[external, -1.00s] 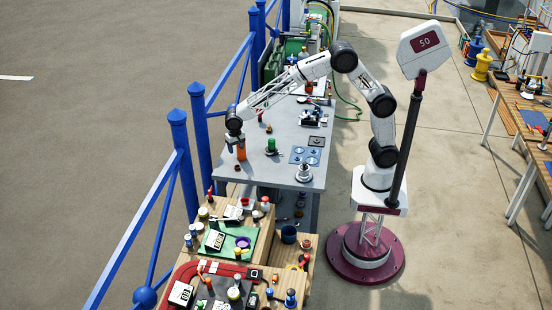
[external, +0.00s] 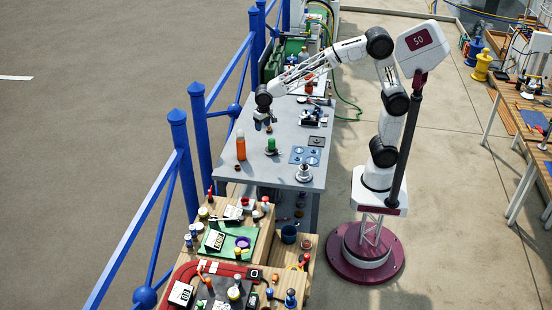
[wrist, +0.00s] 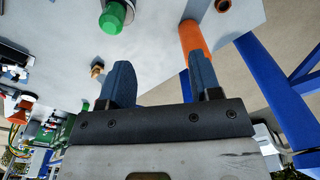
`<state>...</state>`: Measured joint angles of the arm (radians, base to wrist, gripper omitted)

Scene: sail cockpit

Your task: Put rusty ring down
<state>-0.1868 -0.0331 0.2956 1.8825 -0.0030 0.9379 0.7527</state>
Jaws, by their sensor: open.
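A small rusty brown ring (wrist: 222,5) lies on the grey table at the top edge of the wrist view. In the external view a small dark brown thing (external: 237,167) near the table's left edge appears to be this ring. My gripper (external: 264,126) is open above the left side of the table, farther up the picture than the ring and apart from it. In the wrist view its two blue fingers (wrist: 163,80) are spread with nothing between them.
An orange cylinder (external: 241,147) stands upright near the table's left edge, between my gripper and the ring. A green-topped piece (external: 271,145) stands to its right. A small brass fitting (wrist: 97,70) shows left of my fingers. Blue railing (external: 195,130) runs along the left.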

